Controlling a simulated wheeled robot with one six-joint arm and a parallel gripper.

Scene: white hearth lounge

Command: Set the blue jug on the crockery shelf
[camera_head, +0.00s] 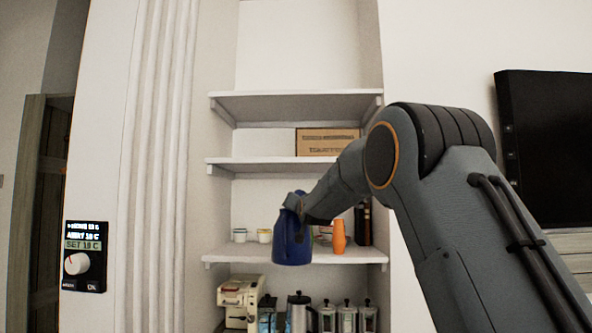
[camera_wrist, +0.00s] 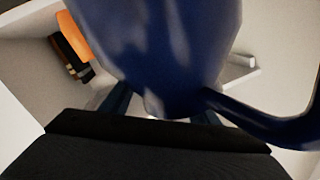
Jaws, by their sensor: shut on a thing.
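The blue jug (camera_head: 292,240) is upright in my gripper (camera_head: 299,205), in front of a white shelf board (camera_head: 350,256) that carries small crockery. In the wrist view the jug (camera_wrist: 160,45) fills the top middle, with its handle (camera_wrist: 275,125) to the right. My gripper (camera_wrist: 160,110) is shut on the jug; its fingertips are mostly hidden behind the jug and the wrist. The jug's base overlaps the board's front edge in the head view; I cannot tell whether it touches the board.
On that board are small jars (camera_head: 264,235) at left, an orange bottle (camera_head: 339,238) and a dark bottle (camera_head: 363,222) close at right. Below stand a coffee machine (camera_head: 241,298) and metal canisters (camera_head: 300,312). A cardboard box (camera_head: 327,142) sits on the board above.

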